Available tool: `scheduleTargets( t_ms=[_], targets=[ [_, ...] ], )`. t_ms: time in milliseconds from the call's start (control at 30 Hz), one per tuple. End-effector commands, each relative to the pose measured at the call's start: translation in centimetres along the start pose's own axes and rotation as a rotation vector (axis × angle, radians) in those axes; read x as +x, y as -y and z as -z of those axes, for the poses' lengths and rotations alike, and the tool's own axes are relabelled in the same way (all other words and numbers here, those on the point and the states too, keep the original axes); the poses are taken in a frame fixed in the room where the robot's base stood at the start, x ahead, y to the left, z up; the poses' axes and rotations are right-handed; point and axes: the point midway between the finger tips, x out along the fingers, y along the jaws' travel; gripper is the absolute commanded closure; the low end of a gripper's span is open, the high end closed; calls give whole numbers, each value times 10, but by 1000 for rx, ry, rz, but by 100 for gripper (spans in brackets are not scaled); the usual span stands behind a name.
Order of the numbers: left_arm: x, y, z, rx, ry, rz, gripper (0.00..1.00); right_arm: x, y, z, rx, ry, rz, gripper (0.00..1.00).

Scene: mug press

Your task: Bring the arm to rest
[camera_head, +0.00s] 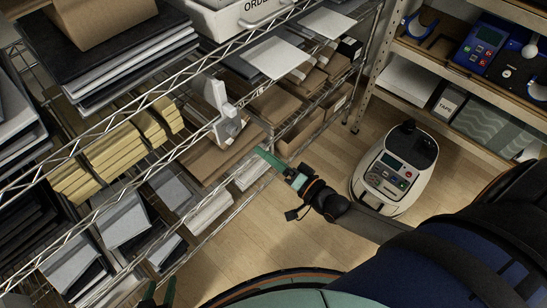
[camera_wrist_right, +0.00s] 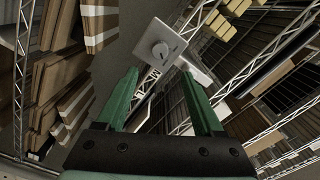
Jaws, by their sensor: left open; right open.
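My right gripper (camera_head: 266,156) reaches in from the right in the head view, at the front of the wire shelving. In the right wrist view its two green fingers (camera_wrist_right: 160,74) are spread apart with nothing gripped between them. A grey-white upright device (camera_head: 228,122) stands at the shelf edge in the head view, left of and above the right gripper. My left gripper (camera_head: 160,292) shows only its green fingers, apart and empty, at the bottom edge.
Wire shelving (camera_head: 95,140) with boxes, yellow stacks and dark sheets fills the left. A white machine with a keypad (camera_head: 386,176) stands at the right centre, near my right forearm. A wooden shelf (camera_head: 440,60) holds a blue device (camera_head: 481,45). Bare wooden floor (camera_head: 290,235) lies between.

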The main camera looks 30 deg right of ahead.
Motion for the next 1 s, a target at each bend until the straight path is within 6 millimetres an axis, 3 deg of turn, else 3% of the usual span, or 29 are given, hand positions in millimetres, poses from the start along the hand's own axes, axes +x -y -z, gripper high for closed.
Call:
scheduleTargets(
  t_ms=[200,767,867,1000],
  targets=[
    [-1,0,-2,-1,5,1,50,-16,0,0,0,0,0,31],
    [-1,0,-3,-1,9,1,50,-17,0,0,-1,1,-1,31],
    [-4,0,0,-1,10,1,50,-21,3,-9,-42,22,-29,31],
    [-15,-1,12,-1,10,1,50,-40,9,-42,-242,128,-150,31]
  ],
)
